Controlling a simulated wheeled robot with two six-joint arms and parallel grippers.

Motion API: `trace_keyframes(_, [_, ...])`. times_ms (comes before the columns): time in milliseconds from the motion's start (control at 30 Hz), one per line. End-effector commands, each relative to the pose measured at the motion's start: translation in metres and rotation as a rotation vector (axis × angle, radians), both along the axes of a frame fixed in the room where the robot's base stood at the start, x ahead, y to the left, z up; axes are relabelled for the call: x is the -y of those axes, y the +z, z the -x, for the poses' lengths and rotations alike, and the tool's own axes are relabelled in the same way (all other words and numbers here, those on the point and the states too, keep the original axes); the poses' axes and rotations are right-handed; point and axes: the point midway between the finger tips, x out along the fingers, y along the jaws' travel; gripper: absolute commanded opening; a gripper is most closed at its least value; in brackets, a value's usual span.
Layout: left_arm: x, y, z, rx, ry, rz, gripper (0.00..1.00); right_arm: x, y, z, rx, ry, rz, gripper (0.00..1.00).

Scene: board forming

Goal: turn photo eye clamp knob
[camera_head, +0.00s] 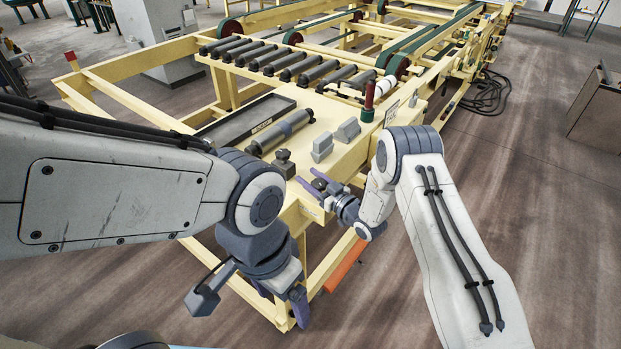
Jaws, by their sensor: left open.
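A dark knob (319,184) sits near the front corner of the yellow machine table, between the purple fingers of my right gripper (317,183). The fingers stand a little apart; whether they touch the knob is too small to tell. Another dark knob-topped block (284,158) stands farther left on the table, next to a grey cylinder. I cannot tell for sure which one is the photo eye clamp knob. My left gripper (252,302) is wide open and empty, low in front of the table frame.
Two grey blocks (322,146) and a grey cylinder (280,132) lie on the yellow table (345,160). A red and green signal post (368,102) stands at its right. Rollers (290,66) lie behind. An orange bar (345,266) is below the edge.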

Motion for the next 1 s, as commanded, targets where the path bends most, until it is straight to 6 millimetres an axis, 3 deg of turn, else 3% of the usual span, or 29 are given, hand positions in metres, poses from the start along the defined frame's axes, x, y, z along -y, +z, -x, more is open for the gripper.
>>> trace_keyframes(33, [0.000, 0.000, 0.000, 0.000, 0.000, 0.000, 0.84, 0.000, 0.000, 0.000, 0.000, 0.001, 0.000, 0.19])
trace_keyframes(100, [0.000, 0.000, 0.000, 0.000, 0.000, 0.000, 0.84, 0.000, 0.000, 0.000, 0.000, 0.001, 0.000, 0.00])
trace_keyframes(567, [0.000, -0.011, 0.000, 0.000, -0.001, 0.000, 0.84, 0.001, -0.002, -0.001, 0.001, -0.115, 0.001, 0.00])
trace_keyframes(1000, [0.000, -0.049, 0.000, 0.000, -0.002, 0.000, 0.84, 0.012, -0.004, -0.007, 0.003, -0.501, -0.001, 0.00])
